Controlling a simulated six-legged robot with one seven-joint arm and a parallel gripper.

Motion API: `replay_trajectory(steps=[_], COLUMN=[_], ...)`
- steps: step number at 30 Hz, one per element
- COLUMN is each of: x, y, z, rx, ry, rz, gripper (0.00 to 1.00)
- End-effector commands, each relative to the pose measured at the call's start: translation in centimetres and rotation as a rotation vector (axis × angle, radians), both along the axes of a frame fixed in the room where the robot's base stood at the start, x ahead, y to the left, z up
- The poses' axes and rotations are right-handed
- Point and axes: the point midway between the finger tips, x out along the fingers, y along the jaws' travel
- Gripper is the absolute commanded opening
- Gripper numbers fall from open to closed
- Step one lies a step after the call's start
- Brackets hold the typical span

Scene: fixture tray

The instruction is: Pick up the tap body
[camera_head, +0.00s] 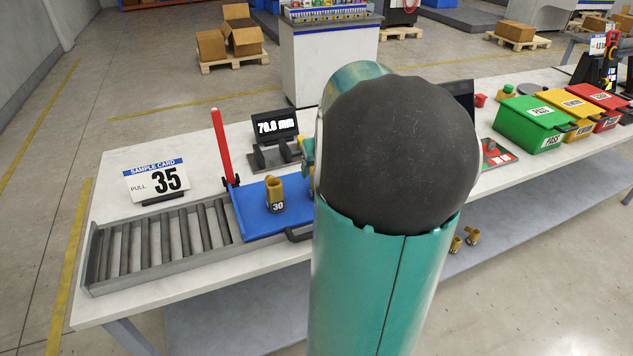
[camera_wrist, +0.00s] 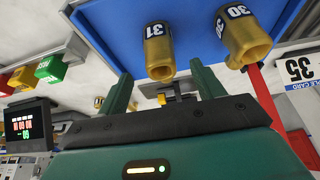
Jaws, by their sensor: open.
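Two brass tap bodies stand on the blue tray (camera_head: 254,222). The one marked 30 (camera_head: 275,197) is in plain sight in the head view and also shows in the wrist view (camera_wrist: 243,38). The one marked 31 (camera_wrist: 158,52) is beside it in the wrist view; my arm covers most or all of it in the head view. My gripper (camera_wrist: 163,73) is open, its two green fingers apart, with tap body 31 ahead of the gap. I see nothing clamped in it. Whether a finger touches 31 cannot be told.
A roller rack (camera_head: 165,245) lies left of the tray. A red post (camera_head: 221,147), a sample card reading 35 (camera_head: 157,181) and a display (camera_head: 276,127) stand close by. Green (camera_head: 530,122), yellow and red bins stand right. Two brass pieces (camera_head: 464,240) lie below the bench edge.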

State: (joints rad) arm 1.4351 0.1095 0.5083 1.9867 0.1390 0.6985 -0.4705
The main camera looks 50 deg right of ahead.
Motion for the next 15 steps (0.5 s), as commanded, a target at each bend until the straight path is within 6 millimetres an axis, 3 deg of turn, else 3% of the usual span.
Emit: replay_trajectory(steps=[15], x=[1.9], y=[-0.8], z=[-5.6], rx=[0.002], ry=[0.0], rz=[0.005], gripper=[0.67])
